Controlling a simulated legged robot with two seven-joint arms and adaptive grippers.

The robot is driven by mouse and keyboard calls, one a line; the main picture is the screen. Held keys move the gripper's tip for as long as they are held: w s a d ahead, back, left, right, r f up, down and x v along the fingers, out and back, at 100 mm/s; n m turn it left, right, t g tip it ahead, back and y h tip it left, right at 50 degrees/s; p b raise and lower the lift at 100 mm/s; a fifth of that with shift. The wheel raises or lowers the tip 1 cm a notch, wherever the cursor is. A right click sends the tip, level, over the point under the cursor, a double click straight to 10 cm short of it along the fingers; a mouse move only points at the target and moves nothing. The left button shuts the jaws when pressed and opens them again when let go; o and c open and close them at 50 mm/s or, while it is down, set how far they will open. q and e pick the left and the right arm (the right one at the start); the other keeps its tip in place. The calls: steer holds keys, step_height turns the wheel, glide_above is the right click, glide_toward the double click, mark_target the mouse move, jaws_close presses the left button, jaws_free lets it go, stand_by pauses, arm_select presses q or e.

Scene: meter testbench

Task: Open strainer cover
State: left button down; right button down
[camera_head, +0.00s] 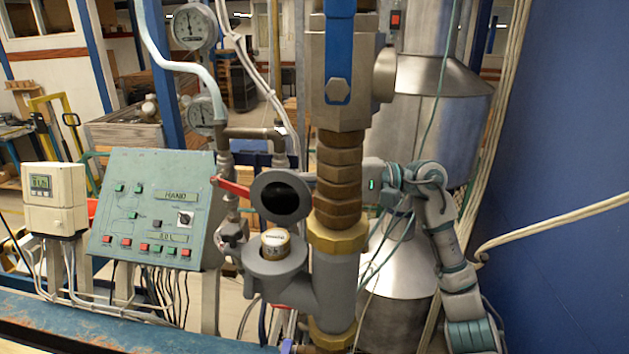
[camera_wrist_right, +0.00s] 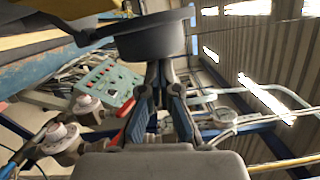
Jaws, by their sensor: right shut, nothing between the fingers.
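The strainer cover (camera_head: 280,197) is a round grey cap, raised upright with its dark hollow inside facing me. It stands above the grey strainer body (camera_head: 312,290), whose mouth shows a brass-coloured insert (camera_head: 275,243) with a pale label. My right gripper (camera_head: 375,183) comes in from the right behind the brass pipe, which hides its fingers in the head view. In the right wrist view its fingers (camera_wrist_right: 161,68) are shut and empty, with tips close against the grey cover (camera_wrist_right: 155,40); I cannot tell whether they touch. My left gripper is out of view.
A brass threaded pipe (camera_head: 340,185) and a large valve with a blue handle (camera_head: 339,60) rise right of the cover. A red lever (camera_head: 233,188) lies to its left. A green control panel (camera_head: 150,215) and gauges stand left. A steel tank (camera_head: 430,110) is behind my right arm.

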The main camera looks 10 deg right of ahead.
steer(key=s+d, duration=0.1)
steer(key=d, duration=1.1)
steer(key=shift+s+f, duration=0.25)
steer(key=shift+f, duration=0.1)
